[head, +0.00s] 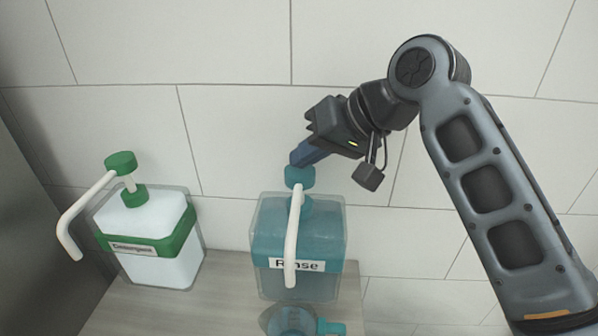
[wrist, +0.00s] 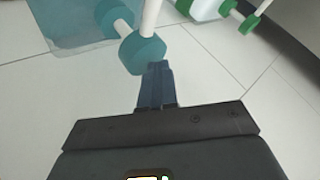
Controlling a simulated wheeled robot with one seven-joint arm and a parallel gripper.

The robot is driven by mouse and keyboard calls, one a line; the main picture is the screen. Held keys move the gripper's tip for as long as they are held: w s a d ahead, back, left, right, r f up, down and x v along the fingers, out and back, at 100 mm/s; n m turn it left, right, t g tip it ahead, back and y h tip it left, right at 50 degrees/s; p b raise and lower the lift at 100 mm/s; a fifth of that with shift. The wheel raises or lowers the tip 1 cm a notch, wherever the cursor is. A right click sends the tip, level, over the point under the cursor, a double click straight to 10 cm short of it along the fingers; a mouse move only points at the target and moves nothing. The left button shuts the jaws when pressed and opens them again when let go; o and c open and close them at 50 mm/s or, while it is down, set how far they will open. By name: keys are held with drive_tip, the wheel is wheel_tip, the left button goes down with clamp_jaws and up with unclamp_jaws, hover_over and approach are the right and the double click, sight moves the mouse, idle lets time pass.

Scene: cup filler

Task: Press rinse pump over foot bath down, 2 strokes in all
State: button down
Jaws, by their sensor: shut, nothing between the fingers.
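The rinse dispenser (head: 300,245) is a teal, clear-walled bottle with a label reading "Rinse" and a white spout pointing forward. Its teal pump head (head: 299,177) stands at the top; the stem under it is mostly hidden by the spout in the head view. My gripper (head: 296,158) is shut and empty, its blue fingertips just above and at the back of the pump head. In the wrist view the fingertips (wrist: 158,68) are right beside the teal pump head (wrist: 142,53); I cannot tell whether they touch. A teal vessel (head: 295,320), possibly the foot bath, is partly visible below the spout.
A second dispenser (head: 152,240) with a green band, green pump head (head: 120,163) and white spout stands to the left on the wooden shelf (head: 225,305). A tiled wall (head: 230,120) is close behind. A grey panel (head: 30,220) bounds the left side.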

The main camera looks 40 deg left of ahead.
wheel_tip(320, 180, up, 2)
drive_tip(key=shift+r+p, duration=0.15)
drive_tip(key=shift+p, duration=1)
drive_tip(key=shift+r+p, duration=0.35)
drive_tip(key=shift+r, duration=1.5)
drive_tip(key=shift+f, duration=0.15)
idle(0.3)
